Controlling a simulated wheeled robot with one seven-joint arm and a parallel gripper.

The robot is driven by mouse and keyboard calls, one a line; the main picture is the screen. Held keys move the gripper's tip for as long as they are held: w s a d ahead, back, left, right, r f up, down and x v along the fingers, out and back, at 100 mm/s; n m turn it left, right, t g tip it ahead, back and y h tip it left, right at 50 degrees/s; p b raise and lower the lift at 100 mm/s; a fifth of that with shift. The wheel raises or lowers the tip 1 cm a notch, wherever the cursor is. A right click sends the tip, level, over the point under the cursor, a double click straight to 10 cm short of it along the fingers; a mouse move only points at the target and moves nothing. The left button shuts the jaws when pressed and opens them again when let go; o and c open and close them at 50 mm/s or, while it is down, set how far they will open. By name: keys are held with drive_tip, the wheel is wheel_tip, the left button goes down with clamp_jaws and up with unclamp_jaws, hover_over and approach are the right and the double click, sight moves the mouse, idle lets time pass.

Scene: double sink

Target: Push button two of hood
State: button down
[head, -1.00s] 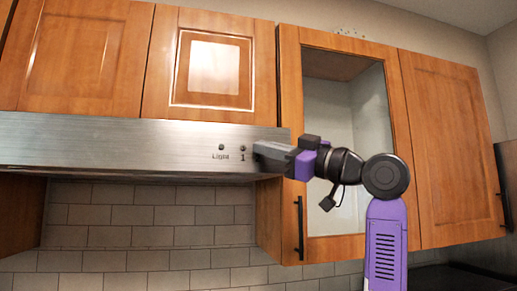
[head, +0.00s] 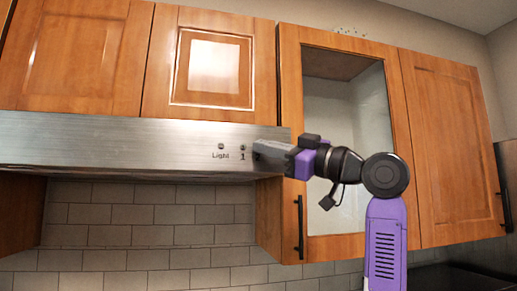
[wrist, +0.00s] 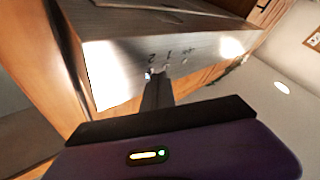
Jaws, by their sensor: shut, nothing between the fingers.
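The stainless steel hood (head: 110,142) runs along the left under the wall cabinets. On its front face are the button marked Light (head: 221,146) and button one (head: 243,147). Button two is hidden behind my gripper (head: 257,152) in the head view. The wrist view shows the mark 2 (wrist: 152,57) on the hood face (wrist: 115,65), with a small bright button (wrist: 148,76) below it. My gripper (wrist: 158,76) is shut and empty, its tip beside that button. I cannot tell whether it touches the button or the hood.
A glass-front cabinet (head: 291,120) stands right of the hood, behind my arm, with a dark vertical handle (head: 300,227) low on its door. Wooden cabinets (head: 85,60) sit above the hood. The space below the hood, before the tiled wall (head: 150,215), is clear.

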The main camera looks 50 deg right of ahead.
drive_tip(key=shift+s+a, duration=0.25)
drive_tip(key=shift+s, duration=0.1)
drive_tip(key=shift+s, duration=0.1)
drive_tip(key=s+a, duration=0.1)
drive_tip(key=s, duration=0.1)
drive_tip(key=s+a+b, duration=0.1)
drive_tip(key=s+a, duration=0.1)
drive_tip(key=shift+s+a, duration=0.2)
drive_tip(key=shift+s, duration=0.2)
idle(0.6)
